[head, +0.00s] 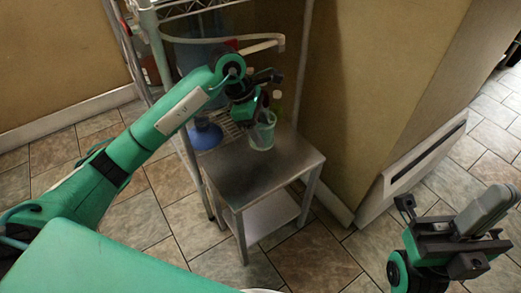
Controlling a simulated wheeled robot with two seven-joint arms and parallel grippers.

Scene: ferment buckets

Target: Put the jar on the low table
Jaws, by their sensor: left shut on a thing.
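The jar (262,136) is a small, clear, greenish vessel near the back of the low table. The low table (250,181) is a small steel stand with a lower shelf. My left gripper (259,115) reaches in from the left and is shut on the jar near its rim; the gripper's dark body hides part of it. I cannot tell whether the jar's base touches the tabletop. My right gripper (468,222) is at the far right, away from the table, over the floor; its jaw opening is not clear.
A wire rack (146,22) stands behind the table at the left, with a blue rounded object (206,136) low on it. A brown wall (345,95) rises right behind the table. The front of the tabletop is bare, and tiled floor lies around it.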

